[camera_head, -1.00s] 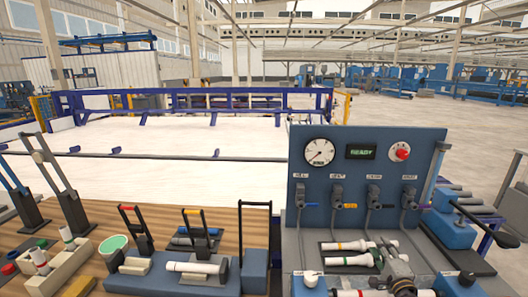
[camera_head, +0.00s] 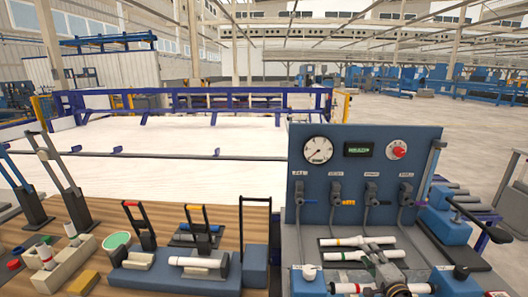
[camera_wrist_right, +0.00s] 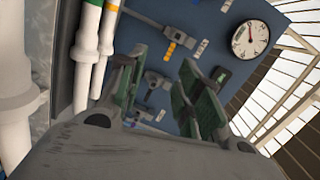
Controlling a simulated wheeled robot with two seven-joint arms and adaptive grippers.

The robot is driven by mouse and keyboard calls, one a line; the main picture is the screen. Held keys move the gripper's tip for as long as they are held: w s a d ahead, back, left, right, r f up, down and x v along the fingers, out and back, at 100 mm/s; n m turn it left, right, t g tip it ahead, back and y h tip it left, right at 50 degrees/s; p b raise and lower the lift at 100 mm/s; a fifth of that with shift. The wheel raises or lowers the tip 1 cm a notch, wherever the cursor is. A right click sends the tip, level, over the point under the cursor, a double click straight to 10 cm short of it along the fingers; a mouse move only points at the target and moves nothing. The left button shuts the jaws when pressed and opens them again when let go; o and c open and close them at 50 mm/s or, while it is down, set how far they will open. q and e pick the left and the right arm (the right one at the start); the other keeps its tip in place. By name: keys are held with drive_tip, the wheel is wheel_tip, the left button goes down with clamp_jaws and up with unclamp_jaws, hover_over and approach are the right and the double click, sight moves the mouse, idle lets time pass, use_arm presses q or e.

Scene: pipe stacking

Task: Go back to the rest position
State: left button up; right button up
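My right gripper (camera_head: 380,262) shows at the bottom of the head view, in front of the blue panel and low over the bench. In the right wrist view its two green-padded fingers (camera_wrist_right: 162,92) stand apart with nothing between them. My left gripper is not in view.
A blue panel (camera_head: 300,200) with a gauge (camera_head: 318,150), a display and valves stands behind the gripper. A white pipe (camera_head: 198,262) rests on a blue fixture on the wooden table (camera_head: 165,215). Upright black-based levers (camera_head: 78,210) stand at the left. Space above the table is clear.

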drive_tip(key=s+a+f+n+g+y, duration=0.2)
drive_tip(key=s+a+f+n+g, duration=0.55)
drive_tip(key=s+a+n, duration=0.35)
drive_tip(key=s+a+f+n+g+h, duration=0.1)
drive_tip(key=s+f+n+g, duration=0.15)
drive_tip(key=s, duration=0.75)
drive_tip(key=s+a+f+n+g+h, duration=0.1)
drive_tip(key=s+a+n+g, duration=0.2)
drive_tip(key=s, duration=0.6)
wheel_tip(320, 180, down, 32)
drive_tip(key=s+d+n+g, duration=0.1)
drive_tip(key=s+n+g, duration=0.1)
drive_tip(key=s+d+f, duration=0.2)
drive_tip(key=s+f, duration=0.8)
drive_tip(key=s, duration=0.1)
drive_tip(key=s+d+f, duration=0.2)
drive_tip(key=s+f, duration=0.8)
drive_tip(key=s, duration=0.2)
drive_tip(key=shift+d+f+g+h, duration=0.15)
drive_tip(key=shift+f+g+h, duration=0.15)
drive_tip(key=shift+f+g, duration=0.1)
